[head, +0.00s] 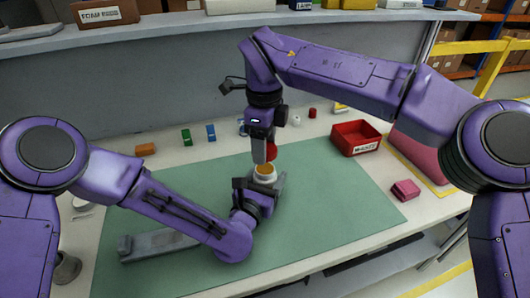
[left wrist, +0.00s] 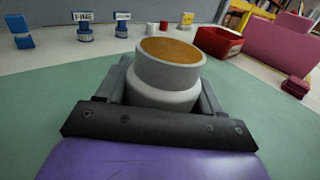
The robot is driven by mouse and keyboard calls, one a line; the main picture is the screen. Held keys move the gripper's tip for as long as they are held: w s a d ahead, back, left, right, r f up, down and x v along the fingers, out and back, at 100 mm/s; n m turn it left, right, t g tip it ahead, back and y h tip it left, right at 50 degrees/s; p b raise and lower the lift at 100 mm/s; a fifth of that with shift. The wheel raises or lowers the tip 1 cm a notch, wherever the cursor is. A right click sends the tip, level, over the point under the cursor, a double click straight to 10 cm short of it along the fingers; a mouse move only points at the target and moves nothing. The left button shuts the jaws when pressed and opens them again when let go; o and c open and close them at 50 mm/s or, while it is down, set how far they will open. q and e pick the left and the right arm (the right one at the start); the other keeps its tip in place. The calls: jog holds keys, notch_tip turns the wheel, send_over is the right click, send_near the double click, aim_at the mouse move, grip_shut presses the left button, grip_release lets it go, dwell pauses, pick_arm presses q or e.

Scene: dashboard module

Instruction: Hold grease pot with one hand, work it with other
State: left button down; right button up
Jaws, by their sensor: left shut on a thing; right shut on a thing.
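The grease pot (head: 265,172) is a pale, round pot with orange-brown grease at its open top. My left gripper (head: 262,184) is shut on it and holds it upright above the green mat (head: 340,195). In the left wrist view the pot (left wrist: 165,77) stands between the two fingers, its grease surface uncovered. My right gripper (head: 267,150) points down just above the pot, shut on a small red thing (head: 271,152) that is mostly hidden by the fingers. I cannot tell whether this thing touches the grease.
A red bin (head: 357,138) stands at the back right, with pink blocks (head: 405,190) nearer the front. A grey bar-shaped part (head: 160,245) lies on the mat at the left. Orange (head: 146,149), green (head: 186,137) and blue (head: 211,132) items line the back. The mat's right side is clear.

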pick_arm(q)
jog(key=shift+c, duration=0.4)
grip_release()
